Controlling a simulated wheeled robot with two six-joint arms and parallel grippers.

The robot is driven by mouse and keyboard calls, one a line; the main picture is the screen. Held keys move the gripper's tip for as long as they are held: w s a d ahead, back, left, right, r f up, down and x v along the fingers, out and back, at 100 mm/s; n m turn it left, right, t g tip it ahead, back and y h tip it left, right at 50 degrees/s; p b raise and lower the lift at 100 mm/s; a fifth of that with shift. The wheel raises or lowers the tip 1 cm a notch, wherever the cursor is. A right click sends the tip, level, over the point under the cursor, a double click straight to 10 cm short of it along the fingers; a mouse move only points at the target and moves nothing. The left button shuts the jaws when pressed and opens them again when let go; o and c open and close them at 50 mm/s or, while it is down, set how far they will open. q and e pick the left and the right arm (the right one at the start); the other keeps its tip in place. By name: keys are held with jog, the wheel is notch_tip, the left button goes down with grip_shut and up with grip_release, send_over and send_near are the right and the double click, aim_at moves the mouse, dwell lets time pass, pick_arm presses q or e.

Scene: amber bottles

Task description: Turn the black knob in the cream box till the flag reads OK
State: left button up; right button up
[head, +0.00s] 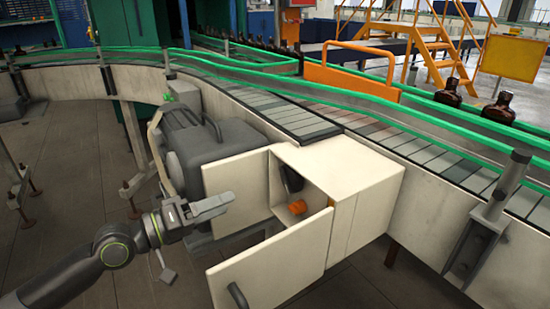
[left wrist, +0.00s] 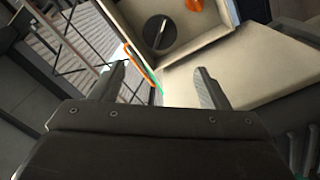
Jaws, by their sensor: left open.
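The cream box (head: 372,205) stands beside the conveyor with its front open. Inside it, the black knob (head: 292,180) shows partly in the head view. In the left wrist view the knob (left wrist: 159,33) is a round black disc with a pale line across it. An orange part (head: 297,207) sits near it, and no flag reading can be made out. My left gripper (head: 222,205) is open and empty, in front of the box and apart from the knob. In the left wrist view its two fingers (left wrist: 160,72) are spread, with the knob beyond them. My right gripper is not in view.
An open cream door (head: 270,268) with a dark handle juts out at the front of the box. Another cream panel (head: 237,182) stands on its left. A grey motor (head: 205,145) sits behind that. The conveyor (head: 295,115) carries amber bottles (head: 448,92) at the right.

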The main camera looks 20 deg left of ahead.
aim_at(284, 181)
pick_arm(q)
jog(key=x, duration=1.6)
jog(key=shift+w+d+f, duration=0.1)
jog(key=shift+w+d, duration=0.25)
jog(key=shift+w, duration=0.2)
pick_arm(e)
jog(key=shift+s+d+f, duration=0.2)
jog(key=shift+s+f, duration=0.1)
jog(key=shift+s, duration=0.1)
pick_arm(q)
jog(key=c, duration=0.7)
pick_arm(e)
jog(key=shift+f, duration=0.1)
